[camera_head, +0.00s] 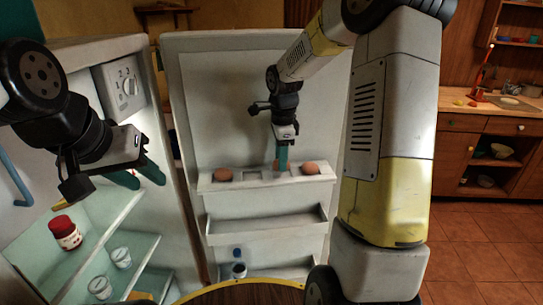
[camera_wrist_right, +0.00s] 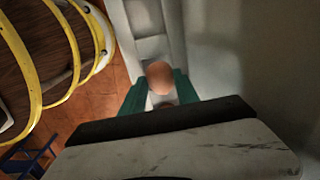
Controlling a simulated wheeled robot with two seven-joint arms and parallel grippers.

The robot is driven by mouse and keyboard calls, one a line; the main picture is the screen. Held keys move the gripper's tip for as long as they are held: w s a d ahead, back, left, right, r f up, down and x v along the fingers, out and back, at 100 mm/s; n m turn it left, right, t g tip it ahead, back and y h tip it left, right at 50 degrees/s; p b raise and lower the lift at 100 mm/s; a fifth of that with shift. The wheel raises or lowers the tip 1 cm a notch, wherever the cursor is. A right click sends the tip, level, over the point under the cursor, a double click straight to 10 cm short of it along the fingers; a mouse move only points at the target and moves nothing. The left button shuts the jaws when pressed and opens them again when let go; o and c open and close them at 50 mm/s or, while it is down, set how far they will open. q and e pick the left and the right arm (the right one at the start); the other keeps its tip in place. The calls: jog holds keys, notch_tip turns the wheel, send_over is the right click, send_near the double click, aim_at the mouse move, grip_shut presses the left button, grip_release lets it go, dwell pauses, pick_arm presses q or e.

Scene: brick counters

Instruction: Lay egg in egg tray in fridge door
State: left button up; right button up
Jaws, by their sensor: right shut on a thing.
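The fridge door (camera_head: 225,110) stands open, with the egg tray (camera_head: 250,186) along its upper part. One brown egg (camera_head: 222,174) sits at the tray's left end and another (camera_head: 310,168) at its right end. My right gripper (camera_head: 281,160) points down over the tray between them, shut on a brown egg (camera_head: 277,167). In the right wrist view this held egg (camera_wrist_right: 160,77) shows between the teal fingertips; a second reddish shape is mostly hidden below it. Whether the held egg touches the tray is unclear. My left gripper (camera_head: 138,176) is empty, fingers apart, before the fridge.
The fridge's glass shelves (camera_head: 85,252) hold a red jar (camera_head: 65,233) and glasses (camera_head: 121,258). Lower door shelves (camera_head: 265,228) lie beneath the tray. A round wooden top (camera_head: 245,294) is at the bottom front. A wooden counter (camera_head: 490,124) stands at right.

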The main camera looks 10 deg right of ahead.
jog(key=shift+f, duration=0.6)
jog(key=shift+f, duration=0.15)
jog(key=shift+f, duration=0.25)
jog(key=o, duration=0.9)
jog(key=shift+r, duration=0.1)
